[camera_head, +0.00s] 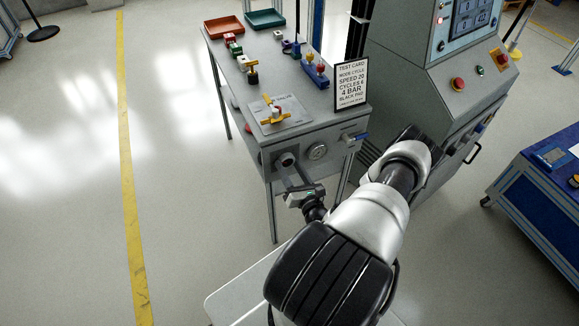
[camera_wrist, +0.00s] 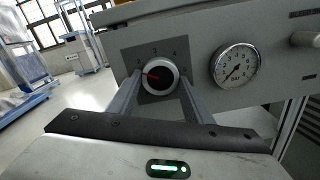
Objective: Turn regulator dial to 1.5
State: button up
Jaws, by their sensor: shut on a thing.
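The regulator dial (camera_wrist: 158,75) is a round knob with a pale rim, a dark face and a red pointer. It sits on the front panel of the grey bench, and its pointer aims left and slightly up in the wrist view. My gripper (camera_wrist: 157,80) is shut on the dial, one finger on each side. In the head view, my gripper (camera_head: 290,177) reaches the dial (camera_head: 286,160) from the front.
The grey bench top (camera_head: 310,110) bears a test card (camera_head: 351,82), a plate with a yellow-handled part (camera_head: 274,113), a blue fixture (camera_head: 315,71) and two trays. A grey control cabinet (camera_head: 440,75) stands right of the bench. Floor at left is clear.

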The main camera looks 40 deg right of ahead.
jog(key=shift+n, duration=0.7)
jog(key=o, duration=1)
jog(key=shift+o, duration=0.2)
jog(key=shift+s, duration=0.15)
jog(key=v, duration=1.7)
jog(key=shift+s+p, duration=0.15)
jog(key=shift+p, duration=0.2)
jog(key=shift+d, duration=0.1)
